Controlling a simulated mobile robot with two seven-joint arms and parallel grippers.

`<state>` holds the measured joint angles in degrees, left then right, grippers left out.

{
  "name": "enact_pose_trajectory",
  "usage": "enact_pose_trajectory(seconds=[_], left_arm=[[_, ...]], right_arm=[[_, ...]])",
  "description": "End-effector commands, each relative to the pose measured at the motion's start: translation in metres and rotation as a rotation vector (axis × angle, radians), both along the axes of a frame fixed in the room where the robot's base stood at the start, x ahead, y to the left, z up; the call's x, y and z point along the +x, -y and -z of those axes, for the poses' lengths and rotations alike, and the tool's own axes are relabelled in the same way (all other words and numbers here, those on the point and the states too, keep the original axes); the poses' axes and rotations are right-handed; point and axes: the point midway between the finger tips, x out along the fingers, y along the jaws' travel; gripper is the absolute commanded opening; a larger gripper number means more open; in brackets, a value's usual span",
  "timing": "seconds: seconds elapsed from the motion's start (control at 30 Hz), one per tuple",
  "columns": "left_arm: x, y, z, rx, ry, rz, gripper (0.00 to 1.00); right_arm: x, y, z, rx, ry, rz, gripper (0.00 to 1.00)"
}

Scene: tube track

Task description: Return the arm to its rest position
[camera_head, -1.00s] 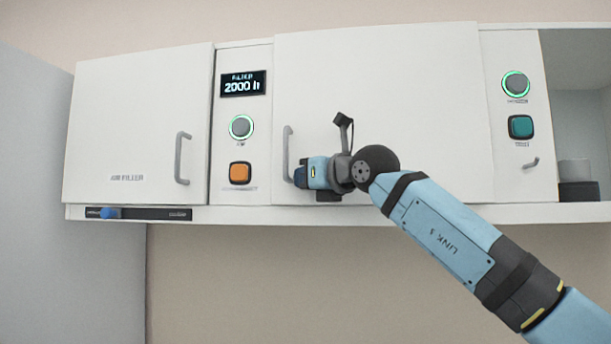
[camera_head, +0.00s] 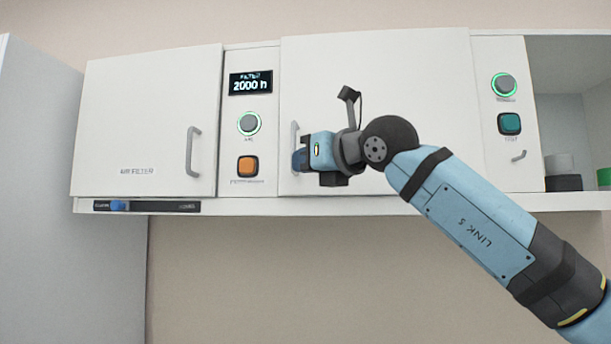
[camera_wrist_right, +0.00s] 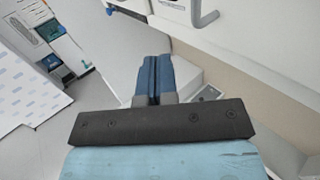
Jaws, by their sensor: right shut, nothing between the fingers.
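My right arm comes in from the lower right in the head view. Its gripper (camera_head: 300,160) is in front of the wide middle cabinet door (camera_head: 385,80), close to that door's handle (camera_head: 294,135); I cannot tell whether it touches the handle. In the right wrist view the two blue fingers (camera_wrist_right: 154,80) are pressed together with nothing between them. A handle (camera_wrist_right: 205,14) shows at the top of that view, apart from the fingers. My left gripper is not in view.
The air filter door (camera_head: 145,120) is shut at the left. A display (camera_head: 250,84) reads 2000 h, above a green-ringed button (camera_head: 248,124) and an orange button (camera_head: 248,167). An open shelf (camera_head: 580,195) holds small cylinders at the right. Below the cabinets is bare wall.

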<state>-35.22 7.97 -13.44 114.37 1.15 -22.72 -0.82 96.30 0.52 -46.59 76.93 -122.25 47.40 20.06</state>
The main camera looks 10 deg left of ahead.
Motion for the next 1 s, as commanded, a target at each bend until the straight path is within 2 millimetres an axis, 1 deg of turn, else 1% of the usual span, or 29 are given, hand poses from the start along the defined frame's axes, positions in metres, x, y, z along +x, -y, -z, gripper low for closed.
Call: enact_pose_trajectory(seconds=[0.03,0.1,0.2,0.47,0.57,0.67,0.77,0.83,0.87,0.9,0.97,1.0], left_arm=[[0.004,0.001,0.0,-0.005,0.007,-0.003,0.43],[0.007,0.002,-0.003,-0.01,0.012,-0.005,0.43],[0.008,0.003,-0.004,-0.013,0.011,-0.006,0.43],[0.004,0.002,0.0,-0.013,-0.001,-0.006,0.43],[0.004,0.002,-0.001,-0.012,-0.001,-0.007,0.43],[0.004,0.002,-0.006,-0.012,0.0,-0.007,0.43],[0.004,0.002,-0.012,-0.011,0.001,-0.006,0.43],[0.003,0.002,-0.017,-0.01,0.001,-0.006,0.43],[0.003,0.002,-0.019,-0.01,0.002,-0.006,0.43],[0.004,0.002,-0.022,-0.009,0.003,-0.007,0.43],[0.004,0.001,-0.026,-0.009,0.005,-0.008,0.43],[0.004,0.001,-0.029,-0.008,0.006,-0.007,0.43]], right_arm=[[-0.009,0.0,0.002,-0.001,0.004,-0.002,0.0],[-0.018,0.001,0.001,0.0,0.002,-0.003,0.0],[-0.025,0.002,0.0,0.0,0.002,-0.002,0.0],[-0.028,0.002,-0.001,0.001,-0.001,-0.002,0.0],[-0.025,0.002,0.007,0.013,-0.025,-0.021,0.0],[-0.017,0.003,0.031,0.057,-0.096,-0.084,0.0],[-0.008,0.006,0.068,0.147,-0.218,-0.183,0.0],[-0.003,0.01,0.097,0.231,-0.315,-0.257,0.0],[-0.002,0.013,0.108,0.272,-0.358,-0.287,0.0],[0.0,0.017,0.124,0.327,-0.412,-0.323,0.0],[0.003,0.025,0.146,0.414,-0.493,-0.369,0.0],[0.005,0.03,0.161,0.474,-0.547,-0.396,0.0]])
